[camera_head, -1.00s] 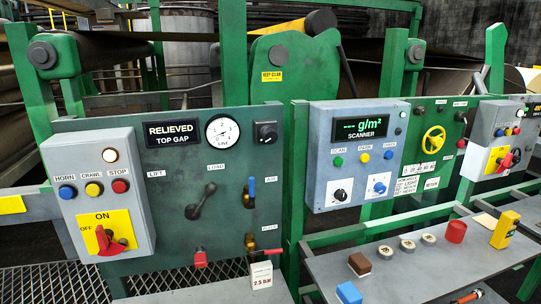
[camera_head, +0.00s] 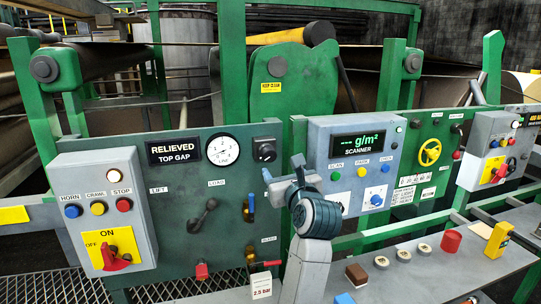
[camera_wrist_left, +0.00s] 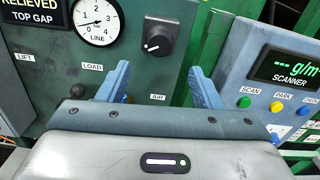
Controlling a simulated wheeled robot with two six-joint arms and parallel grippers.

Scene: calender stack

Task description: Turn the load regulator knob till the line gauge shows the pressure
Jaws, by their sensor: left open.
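The black regulator knob (camera_head: 265,150) with a white pointer mark sits on a plate on the green panel; it also shows in the left wrist view (camera_wrist_left: 157,40). A white card reading 2.5 bar (camera_head: 261,285) stands below. My left gripper (camera_head: 283,168) is open and empty, its fingers short of the knob and slightly below it. My right gripper is out of view.
The scanner box (camera_head: 350,165) stands right of my left arm. A grey switch box (camera_head: 105,215) is at the left. The load lever (camera_head: 203,215) and the blue-handled air valve (camera_head: 250,201) are below the knob. Small objects lie on the shelf (camera_head: 420,283).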

